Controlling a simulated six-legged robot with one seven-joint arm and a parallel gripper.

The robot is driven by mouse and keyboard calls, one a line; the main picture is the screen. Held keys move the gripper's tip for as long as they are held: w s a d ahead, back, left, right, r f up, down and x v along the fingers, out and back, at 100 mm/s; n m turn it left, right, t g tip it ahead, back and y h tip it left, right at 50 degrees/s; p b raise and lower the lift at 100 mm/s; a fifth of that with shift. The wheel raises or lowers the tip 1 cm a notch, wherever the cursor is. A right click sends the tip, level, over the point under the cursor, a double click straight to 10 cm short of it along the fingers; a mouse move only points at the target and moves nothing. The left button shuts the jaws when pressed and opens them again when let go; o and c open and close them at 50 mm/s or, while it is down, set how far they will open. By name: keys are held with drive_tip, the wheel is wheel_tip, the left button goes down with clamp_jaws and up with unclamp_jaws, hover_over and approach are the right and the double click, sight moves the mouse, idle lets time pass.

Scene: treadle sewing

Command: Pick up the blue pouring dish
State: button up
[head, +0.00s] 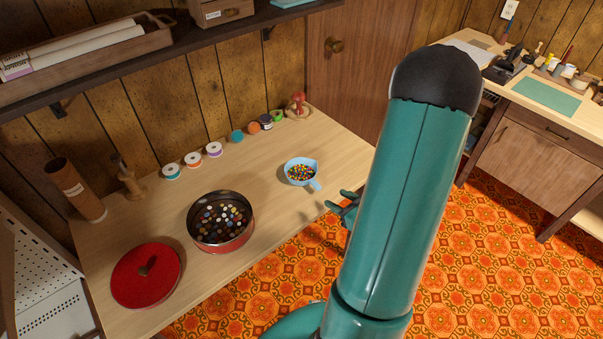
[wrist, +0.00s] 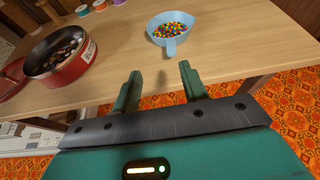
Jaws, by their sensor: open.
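The blue pouring dish (head: 301,171) is a light-blue bowl with a short handle, full of small multicoloured beads. It stands upright on the wooden table near its front right edge. In the wrist view the dish (wrist: 169,30) is ahead of my gripper, with its handle pointing toward me. My gripper (wrist: 160,88) is open and empty, with its two green fingers apart and short of the dish. In the head view my gripper (head: 345,203) is at the table's front edge, right of and below the dish, partly hidden by my arm.
A red tin (head: 221,240) of buttons and its red lid (head: 146,275) lie left on the table (head: 265,205). Several thread spools (head: 193,160) line the back. A cardboard tube (head: 77,189) stands at left. A shelf (head: 150,50) overhangs the back. Bare tabletop surrounds the dish.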

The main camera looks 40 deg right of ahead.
sight(318, 186)
drive_tip(key=shift+m+h, duration=0.4)
drive_tip(key=x, duration=0.4)
drive_tip(key=d+x, duration=0.1)
drive_tip(key=x, duration=0.4)
drive_tip(key=f+x, duration=0.1)
drive_tip(key=x, duration=0.3)
drive_tip(key=shift+d+f, duration=0.2)
drive_tip(key=shift+f, duration=0.05)
clamp_jaws()
